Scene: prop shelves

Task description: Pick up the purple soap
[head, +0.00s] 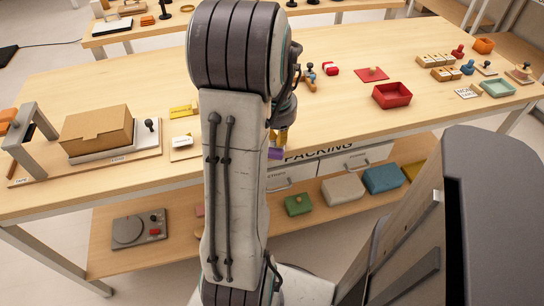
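A small purple block (275,153), which looks like the purple soap, shows beside my arm at the front edge of the table. My gripper (278,136) is just above it in the picture, pointing down, small and partly hidden by my arm. The fingertips seem to meet or nearly meet the top of the block. I cannot tell whether they are closed on it, or whether the block rests on the table edge or hangs in front of it.
The long wooden table (340,115) holds a cardboard box (97,130) at left and a red tray (391,95) at right. A mint tray (497,88) and several stamps stand farther right. A lower shelf (250,222) holds a green box (298,205) and a blue box (383,179).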

